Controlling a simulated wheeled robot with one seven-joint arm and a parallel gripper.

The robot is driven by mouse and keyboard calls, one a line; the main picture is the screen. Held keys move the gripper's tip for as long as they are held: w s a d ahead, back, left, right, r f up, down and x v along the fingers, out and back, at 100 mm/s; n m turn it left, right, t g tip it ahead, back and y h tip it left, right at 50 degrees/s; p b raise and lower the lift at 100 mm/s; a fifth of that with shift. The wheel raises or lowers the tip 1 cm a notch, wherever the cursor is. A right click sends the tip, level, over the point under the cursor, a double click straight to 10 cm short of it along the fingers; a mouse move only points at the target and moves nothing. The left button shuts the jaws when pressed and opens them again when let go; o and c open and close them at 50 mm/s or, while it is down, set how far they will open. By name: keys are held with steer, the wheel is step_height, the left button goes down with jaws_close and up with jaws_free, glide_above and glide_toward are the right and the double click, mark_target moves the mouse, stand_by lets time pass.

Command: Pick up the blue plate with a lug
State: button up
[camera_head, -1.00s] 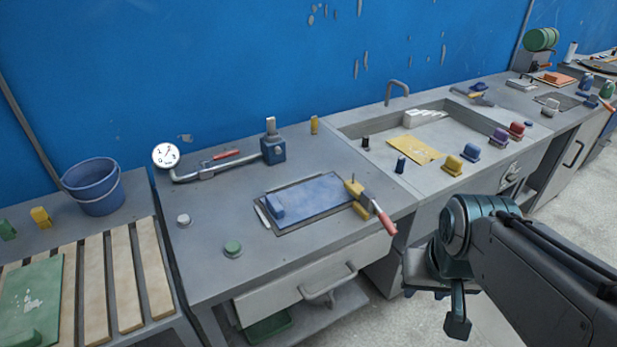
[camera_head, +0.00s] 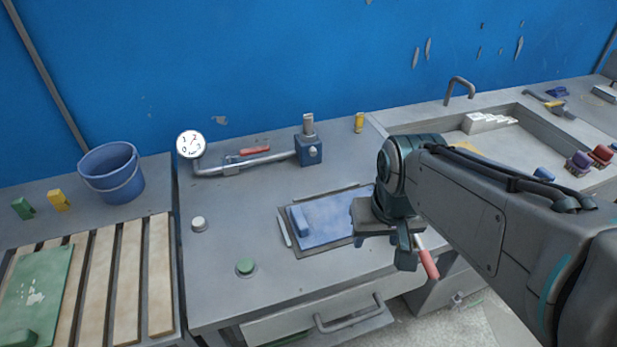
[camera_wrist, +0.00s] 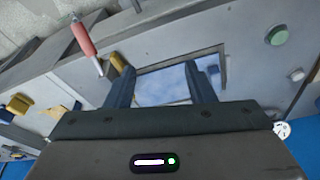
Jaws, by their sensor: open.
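The blue plate (camera_head: 333,223) lies flat in a dark recess on the grey bench, with its raised blue lug (camera_head: 299,220) at the left end. My gripper (camera_head: 392,243) is over the right end of the plate and hides that part in the head view. In the wrist view, the plate (camera_wrist: 165,84) shows between the two open fingers of my gripper (camera_wrist: 163,88). The fingers are apart and hold nothing.
A red-handled tool (camera_head: 428,262) and a yellow clamp (camera_wrist: 118,62) are by the plate's right end. A green button (camera_head: 245,267), a grey button (camera_head: 199,224), a pipe with a blue valve block (camera_head: 309,150) and a gauge (camera_head: 190,144) surround it. A blue bucket (camera_head: 112,175) stands left.

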steer(key=w+a+r+n+g+p, duration=0.15)
steer(key=w+a, duration=0.25)
steer(key=w, duration=0.4)
steer(key=n+g+p, duration=0.1)
steer(key=n+p, duration=0.1)
glide_above(299, 217)
steer(key=f, duration=1)
steer(key=shift+w+a+f, duration=0.1)
steer(key=shift+a+f, duration=0.05)
steer(key=shift+a, duration=0.1)
steer(key=shift+d+f+p, duration=0.15)
steer(key=shift+f+p, duration=0.2)
steer(key=shift+f, duration=1.05)
steer(key=shift+d+f+p, duration=0.1)
steer(key=shift+f+p, duration=0.2)
steer(key=shift+f, duration=1.1)
jaws_close()
